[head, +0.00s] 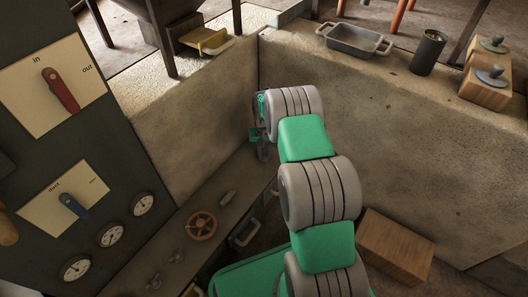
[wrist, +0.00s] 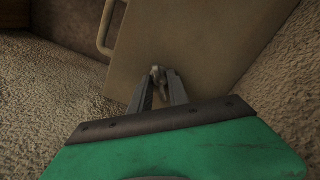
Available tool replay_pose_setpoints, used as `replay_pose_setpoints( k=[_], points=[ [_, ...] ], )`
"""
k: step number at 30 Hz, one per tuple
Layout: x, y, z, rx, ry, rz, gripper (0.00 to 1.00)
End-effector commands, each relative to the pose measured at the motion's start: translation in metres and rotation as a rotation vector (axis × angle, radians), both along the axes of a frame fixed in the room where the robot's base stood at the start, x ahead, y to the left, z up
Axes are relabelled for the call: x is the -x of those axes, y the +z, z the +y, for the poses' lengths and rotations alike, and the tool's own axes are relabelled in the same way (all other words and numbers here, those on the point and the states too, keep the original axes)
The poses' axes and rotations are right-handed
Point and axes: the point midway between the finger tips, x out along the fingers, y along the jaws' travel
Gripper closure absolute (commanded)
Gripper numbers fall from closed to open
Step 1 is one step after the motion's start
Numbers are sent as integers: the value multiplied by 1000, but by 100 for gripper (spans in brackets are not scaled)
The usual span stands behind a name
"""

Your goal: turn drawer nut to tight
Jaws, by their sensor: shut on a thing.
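In the wrist view, my gripper (wrist: 160,88) reaches towards a flat beige panel (wrist: 195,40) with a bar handle (wrist: 106,28) on its left side. The two fingertips are closed on a small grey metal piece, which looks like the drawer nut (wrist: 157,71), at the panel. The fingers hide most of it, so its turn angle cannot be told. In the head view, my gripper (head: 262,150) is small and dark near the far corner of the low bench. The nut is not visible there.
Rough stone walls (head: 390,130) flank the corner. A control board (head: 45,150) with levers and gauges stands at left. The bench holds an orange handwheel (head: 201,225). A wooden block (head: 396,246) is on the floor at right. A grey tray (head: 354,40) and dark cup (head: 428,52) stand on the ledge.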

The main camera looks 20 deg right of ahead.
Motion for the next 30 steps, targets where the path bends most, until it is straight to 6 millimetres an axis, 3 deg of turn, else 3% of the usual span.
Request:
replay_pose_setpoints(
  k=[15, 30],
  points=[
    [4, -1, 0, 0, -458, 11, 100],
    [5, -3, 0, 2, -662, 12, 100]
  ],
)
